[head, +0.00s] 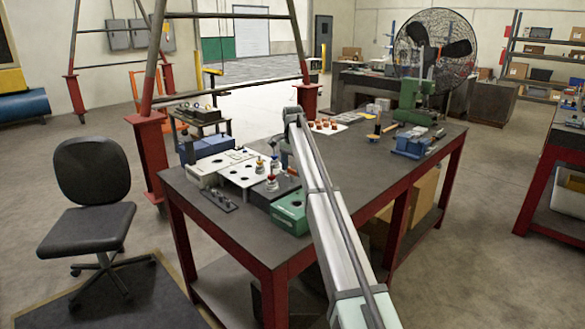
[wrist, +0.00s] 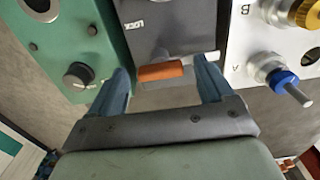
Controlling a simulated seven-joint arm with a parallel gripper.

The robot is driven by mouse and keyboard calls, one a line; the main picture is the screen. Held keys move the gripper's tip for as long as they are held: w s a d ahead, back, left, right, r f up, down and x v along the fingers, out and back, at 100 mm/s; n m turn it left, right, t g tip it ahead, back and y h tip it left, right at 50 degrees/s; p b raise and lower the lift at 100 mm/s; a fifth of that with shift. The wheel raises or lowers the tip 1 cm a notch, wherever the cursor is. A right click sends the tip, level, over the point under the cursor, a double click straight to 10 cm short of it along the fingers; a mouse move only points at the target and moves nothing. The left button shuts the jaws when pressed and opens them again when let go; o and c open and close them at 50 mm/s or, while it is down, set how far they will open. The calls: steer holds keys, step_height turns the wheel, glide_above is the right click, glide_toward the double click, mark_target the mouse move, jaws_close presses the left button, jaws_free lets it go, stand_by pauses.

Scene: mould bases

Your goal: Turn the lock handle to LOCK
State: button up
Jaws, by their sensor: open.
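The lock handle (wrist: 161,72) shows in the wrist view as a short orange bar on a dark grey block (wrist: 180,22). A LOCK label (wrist: 134,25) is printed on the block, up and left of the handle. The orange bar lies nearly level in the picture. My gripper (wrist: 164,68) is open, with one blue-grey finger on each side of the handle. I see gaps at both ends of the bar; the depth of the fingers relative to it is unclear.
In the wrist view a green box (wrist: 60,50) with a black knob (wrist: 78,75) stands left. A white panel (wrist: 250,30) with fittings marked A and B stands right. In the head view these sit on the dark workbench (head: 225,225), with a blue vise (head: 411,143) farther right.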

steer(key=shift+c, duration=0.2)
steer(key=c, duration=1)
steer(key=shift+n, duration=0.3)
steer(key=n, duration=0.3)
steer(key=shift+n, duration=0.4)
steer(key=n, duration=0.4)
steer(key=shift+n, duration=0.3)
steer(key=n, duration=0.4)
steer(key=shift+n, duration=2.4)
